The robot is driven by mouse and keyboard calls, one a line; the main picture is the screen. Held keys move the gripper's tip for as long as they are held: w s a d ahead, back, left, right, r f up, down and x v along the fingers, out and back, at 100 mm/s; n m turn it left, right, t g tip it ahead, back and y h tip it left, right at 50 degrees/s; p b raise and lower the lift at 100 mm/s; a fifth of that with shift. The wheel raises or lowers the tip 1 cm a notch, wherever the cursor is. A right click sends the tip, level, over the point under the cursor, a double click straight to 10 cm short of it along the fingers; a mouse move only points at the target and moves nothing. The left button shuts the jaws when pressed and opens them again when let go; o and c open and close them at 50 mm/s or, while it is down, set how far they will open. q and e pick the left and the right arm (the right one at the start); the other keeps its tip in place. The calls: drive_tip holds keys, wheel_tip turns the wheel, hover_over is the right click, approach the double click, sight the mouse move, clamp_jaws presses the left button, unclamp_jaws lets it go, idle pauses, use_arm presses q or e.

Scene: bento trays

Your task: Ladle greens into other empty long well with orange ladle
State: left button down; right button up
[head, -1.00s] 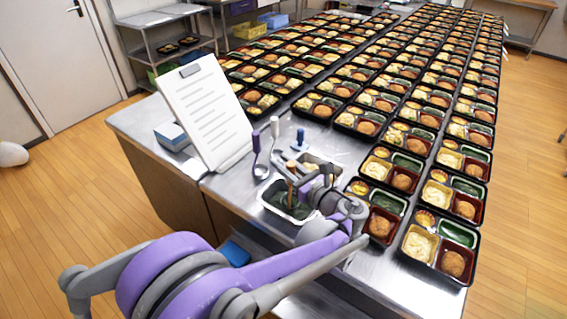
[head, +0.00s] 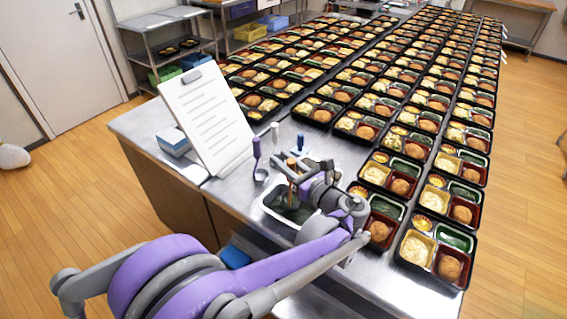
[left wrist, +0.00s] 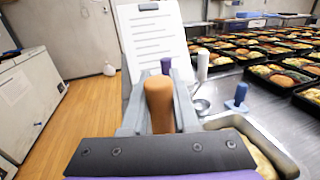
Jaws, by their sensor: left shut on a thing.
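My left gripper (head: 298,170) is shut on the handle of the orange ladle (head: 291,182), above a metal pan of dark greens (head: 268,213). The orange handle (left wrist: 159,103) stands upright between the fingers in the left wrist view. The ladle's bowl is hidden, down at the greens. The nearest bento trays (head: 398,256) stand to the right. The nearest one has a green long well (head: 455,237) that looks empty, a yellowish well and a brown patty. My right gripper is not in view.
A purple ladle (head: 257,160), a white-handled utensil (head: 275,132) and a blue-handled tool (head: 300,143) stand behind the pan. A clipboard (head: 207,118) leans at the left. Another pan (left wrist: 285,160) holds pale food. Rows of filled trays cover the far table.

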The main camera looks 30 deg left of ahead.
use_arm(q)
wheel_tip(320, 180, up, 6)
drive_tip(key=p, duration=0.3)
drive_tip(key=shift+f, duration=0.1)
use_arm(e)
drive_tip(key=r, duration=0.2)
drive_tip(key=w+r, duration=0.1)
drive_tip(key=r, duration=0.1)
use_arm(q)
drive_tip(key=shift+d, duration=0.15)
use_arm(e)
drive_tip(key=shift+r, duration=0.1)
